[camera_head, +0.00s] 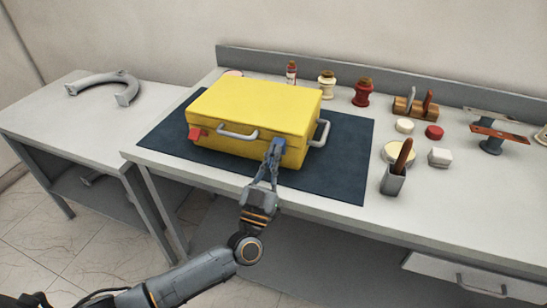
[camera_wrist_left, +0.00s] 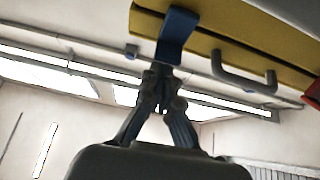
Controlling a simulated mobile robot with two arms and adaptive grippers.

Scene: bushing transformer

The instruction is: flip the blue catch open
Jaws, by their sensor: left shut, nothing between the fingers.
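The yellow case (camera_head: 255,108) lies closed on a dark blue mat (camera_head: 342,168). The blue catch (camera_head: 278,147) is on the right part of its front face, and a red catch (camera_head: 198,134) is on the left part. My left gripper (camera_head: 270,168) is shut and empty, its fingertips at the lower end of the blue catch. In the left wrist view the blue catch (camera_wrist_left: 178,34) hangs over the case's seam, with the shut fingertips (camera_wrist_left: 160,72) right at its lower edge. I cannot tell whether they touch. My right gripper is not in view.
A grey front handle (camera_head: 238,132) sits between the catches, and another handle (camera_head: 320,132) is on the case's right side. A grey cup (camera_head: 393,180) with a brown-handled tool stands to the right, near several small jars and blocks. The bench front is clear.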

